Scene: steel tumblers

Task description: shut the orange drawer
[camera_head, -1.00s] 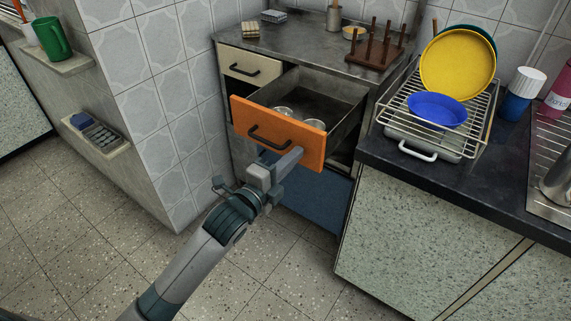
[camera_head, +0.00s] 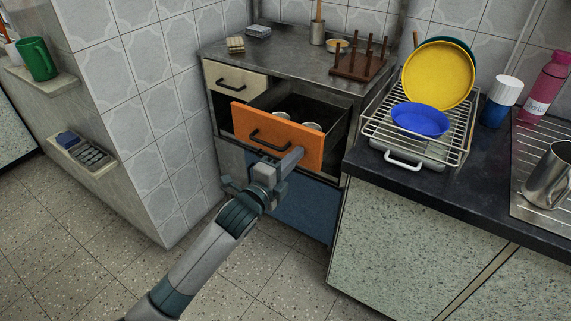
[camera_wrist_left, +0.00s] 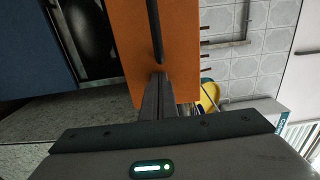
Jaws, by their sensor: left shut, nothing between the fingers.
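The orange drawer (camera_head: 306,145) sticks partly out of the steel-topped cabinet, with a dark handle (camera_head: 270,139) on its front. Two pale round tumbler rims (camera_head: 311,126) show inside, mostly hidden by the front panel. My left gripper (camera_head: 297,156) is shut and empty, its fingertips at the lower right part of the orange front. In the left wrist view the shut fingers (camera_wrist_left: 155,90) meet the orange front (camera_wrist_left: 180,35) close to the dark handle; whether they press on it is hard to tell. My right gripper is not in view.
A cream drawer (camera_head: 233,82) above left is closed. A blue panel (camera_head: 305,205) lies below. The counter (camera_head: 340,180) at right, with a dish rack (camera_head: 440,155) holding yellow and blue plates, stands close beside the open drawer. The floor in front is free.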

